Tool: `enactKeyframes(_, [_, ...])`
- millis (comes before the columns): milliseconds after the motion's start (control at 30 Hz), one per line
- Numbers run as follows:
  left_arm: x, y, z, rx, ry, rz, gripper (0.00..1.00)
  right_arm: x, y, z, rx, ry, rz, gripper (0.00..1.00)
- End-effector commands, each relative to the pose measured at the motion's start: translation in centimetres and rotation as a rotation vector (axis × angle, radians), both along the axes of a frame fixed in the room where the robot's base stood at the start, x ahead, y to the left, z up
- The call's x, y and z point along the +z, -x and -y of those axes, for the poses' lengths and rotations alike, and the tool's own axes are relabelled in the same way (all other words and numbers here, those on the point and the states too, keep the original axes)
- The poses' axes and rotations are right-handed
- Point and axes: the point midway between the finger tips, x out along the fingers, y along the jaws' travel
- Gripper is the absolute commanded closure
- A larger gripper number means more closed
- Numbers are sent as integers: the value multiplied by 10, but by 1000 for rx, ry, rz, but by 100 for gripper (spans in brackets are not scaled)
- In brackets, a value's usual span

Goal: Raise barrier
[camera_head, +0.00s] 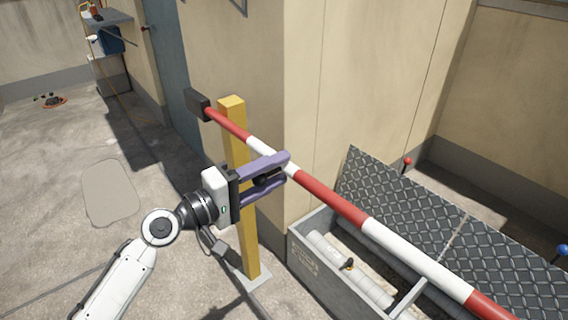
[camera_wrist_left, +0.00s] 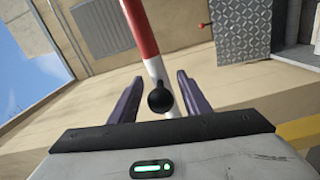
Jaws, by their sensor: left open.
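The barrier (camera_head: 330,197) is a red-and-white striped pole. It runs from a dark block (camera_head: 197,104) near the top of a yellow post (camera_head: 234,140) down the picture to the lower right, over a grey box. My left gripper (camera_head: 285,168), with purple fingers, is at the pole just right of the post, open. In the left wrist view the barrier (camera_wrist_left: 139,30) runs up from a round black knob (camera_wrist_left: 160,98). The knob shows between the two open fingers, with a gap on each side. My right gripper is not in view.
The open grey box (camera_head: 310,262) holds pale pipes beneath the barrier. Dark tread-plate panels (camera_head: 400,210) lie beyond it, with a red-knobbed lever (camera_head: 407,162) and a blue knob (camera_head: 562,250). A beige wall (camera_head: 350,80) stands behind. Concrete floor at left is mostly clear.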

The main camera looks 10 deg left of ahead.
Motion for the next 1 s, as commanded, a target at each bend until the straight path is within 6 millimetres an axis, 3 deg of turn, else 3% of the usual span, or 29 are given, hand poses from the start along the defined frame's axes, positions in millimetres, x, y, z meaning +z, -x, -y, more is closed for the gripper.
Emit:
enactKeyframes(200, [0, -18, 14, 1, 0, 0, 57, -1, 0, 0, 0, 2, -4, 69])
enactKeyframes(500, [0, -20, 15, 1, -1, 1, 57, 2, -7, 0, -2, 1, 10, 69])
enactKeyframes(533, [0, -20, 15, 1, -1, 1, 58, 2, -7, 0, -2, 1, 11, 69])
enactKeyframes(767, [-1, -20, 15, 1, -1, 0, 97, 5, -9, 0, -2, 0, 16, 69])
enactKeyframes(1000, [2, -20, 17, -2, 1, -1, 100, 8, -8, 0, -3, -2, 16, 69])
